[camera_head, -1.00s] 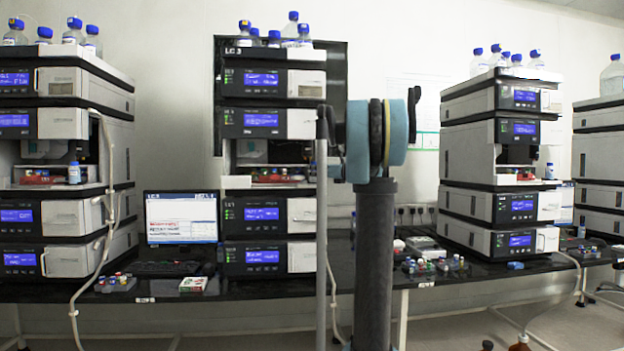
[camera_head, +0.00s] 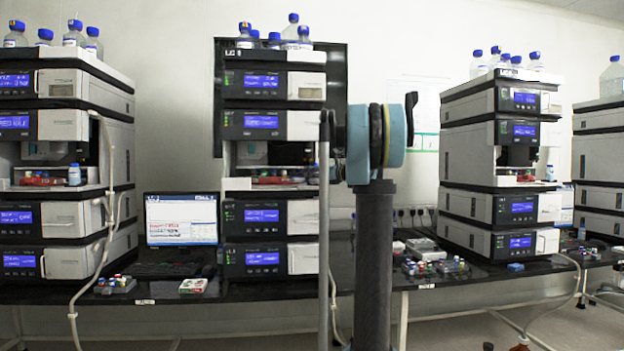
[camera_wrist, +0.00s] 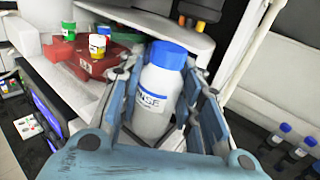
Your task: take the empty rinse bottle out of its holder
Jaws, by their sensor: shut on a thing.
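A white rinse bottle (camera_wrist: 155,98) with a blue cap and a label partly reading "NSE" stands out in the middle of the wrist view, slightly tilted in the picture. My gripper (camera_wrist: 166,80) is shut on it, one blue-grey finger along each side of its body. The bottle's base and the holder are hidden by the bottle and my gripper, so I cannot tell whether it is still seated. In the head view my arm blocks the sight of my gripper and this bottle.
A red tray (camera_wrist: 80,62) with vials and a white ledge (camera_wrist: 125,12) are close by the bottle. Instrument stacks (camera_head: 265,190) line the black bench (camera_head: 300,290) in the head view.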

